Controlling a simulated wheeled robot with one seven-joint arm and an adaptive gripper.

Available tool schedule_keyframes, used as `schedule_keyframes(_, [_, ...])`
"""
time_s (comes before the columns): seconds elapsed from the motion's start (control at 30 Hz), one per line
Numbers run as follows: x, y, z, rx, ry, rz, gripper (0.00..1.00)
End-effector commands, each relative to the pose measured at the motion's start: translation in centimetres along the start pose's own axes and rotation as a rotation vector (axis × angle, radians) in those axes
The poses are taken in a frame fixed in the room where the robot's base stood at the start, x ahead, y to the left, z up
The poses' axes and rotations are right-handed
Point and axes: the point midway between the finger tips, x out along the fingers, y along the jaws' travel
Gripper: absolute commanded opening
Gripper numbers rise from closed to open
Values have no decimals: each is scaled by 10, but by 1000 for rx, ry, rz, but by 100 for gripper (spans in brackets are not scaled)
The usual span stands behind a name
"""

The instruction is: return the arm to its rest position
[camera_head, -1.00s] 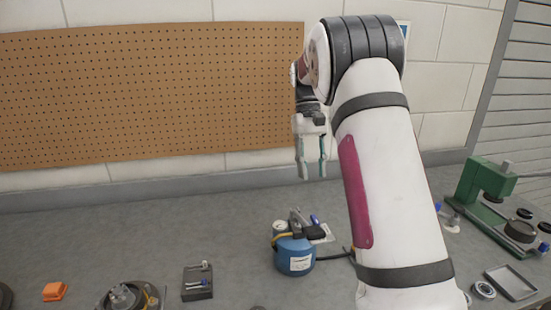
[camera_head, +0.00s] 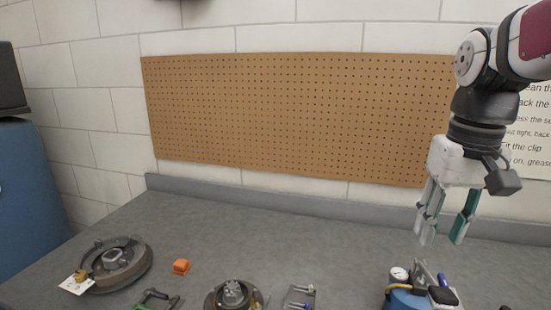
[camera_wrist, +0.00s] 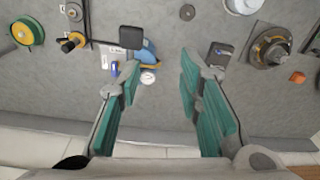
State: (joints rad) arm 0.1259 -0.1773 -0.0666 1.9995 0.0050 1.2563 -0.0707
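My gripper (camera_head: 442,240) hangs pointing down at the right of the head view, above the grey bench and just over a blue pot (camera_head: 398,298). Its teal-lined fingers are spread apart, with nothing between them. The blue pot shows in the wrist view (camera_wrist: 147,52), partly hidden by the left finger. My arm comes in from the upper right of the head view, bent at the elbow, and its upper part is out of frame.
The bench (camera_head: 330,240) holds a brake drum (camera_head: 135,272), an orange block (camera_head: 181,267), a hub (camera_head: 232,294) and a small dark holder (camera_head: 298,299) with bolts. A pegboard (camera_head: 300,115) hangs behind. A blue cabinet (camera_head: 32,200) stands at the left. The back of the bench is clear.

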Motion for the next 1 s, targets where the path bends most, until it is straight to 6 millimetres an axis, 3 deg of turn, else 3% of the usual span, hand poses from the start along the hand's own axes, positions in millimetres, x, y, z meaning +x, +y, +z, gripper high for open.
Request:
schedule_keyframes(0.03, [-1, -7, 17, -16, 36, 0, 32])
schedule_keyframes(0.2, [6, -25, 65, -59, 146, -1, 32])
schedule_keyframes(0.43, [29, -39, 116, -106, 272, -5, 32])
schedule_keyframes(0.63, [42, -43, 133, -123, 323, -6, 32])
schedule_keyframes(1.0, [43, -43, 135, -124, 326, -6, 32])
